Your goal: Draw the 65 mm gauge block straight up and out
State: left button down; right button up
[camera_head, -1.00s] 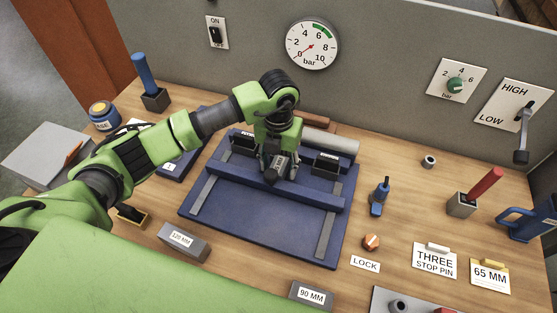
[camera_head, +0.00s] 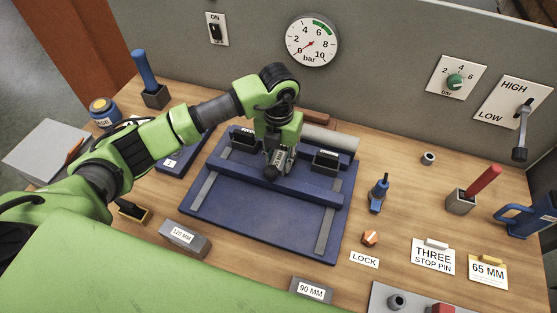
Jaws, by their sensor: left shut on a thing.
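My left gripper (camera_head: 277,167) points down over the middle of the blue fixture (camera_head: 262,222), behind its front crossbar. It is shut on a small grey block, apparently the gauge block, most of which the fingers and crossbar hide. I cannot read a label on it or tell whether it is clear of its seat. A yellow-edged 65 MM card (camera_head: 488,270) stands at the lower right. My right gripper is not in view.
Labelled blocks, 120 MM (camera_head: 184,238) and 90 MM (camera_head: 311,291), lie in front of the fixture. A grey cylinder (camera_head: 330,138) lies behind it. A blue tool (camera_head: 378,193) and orange knob (camera_head: 370,238) stand to its right. Bare wood shows between them.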

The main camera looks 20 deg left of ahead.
aim_at(279, 159)
pick_arm(q)
jog(key=shift+r+p, duration=1.7)
jog(key=shift+r, duration=1.3)
jog(key=shift+r, duration=0.1)
